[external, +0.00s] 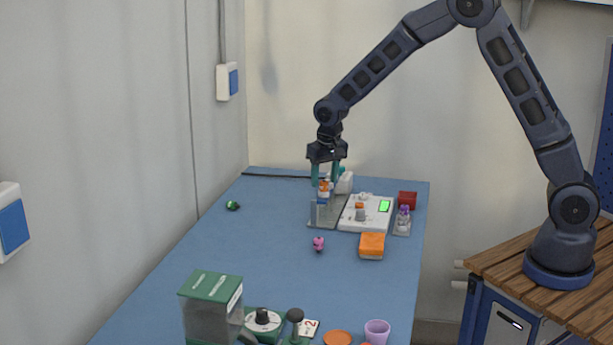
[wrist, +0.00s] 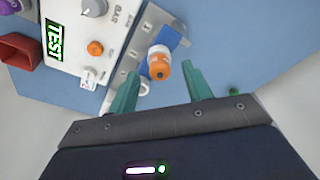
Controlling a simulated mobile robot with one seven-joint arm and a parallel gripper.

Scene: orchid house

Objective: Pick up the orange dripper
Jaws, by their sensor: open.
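The orange dripper (wrist: 160,69) shows in the wrist view as a small orange and white piece, seen end-on near a blue and grey metal stand (wrist: 130,55). In the external view the orange dripper (external: 324,187) is just below my gripper (external: 325,180), at the stand (external: 322,211) on the far part of the blue table. My gripper (wrist: 160,78) is open, with its teal fingers on either side of the dripper in the wrist view. I cannot tell whether they touch it.
A white panel (external: 370,220) with a green screen and knobs stands right beside the stand. A red container (external: 407,200), an orange block (external: 372,245) and a pink item (external: 318,243) are near. A green-lidded clear container (external: 212,300) is at the front. The table's left middle is clear.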

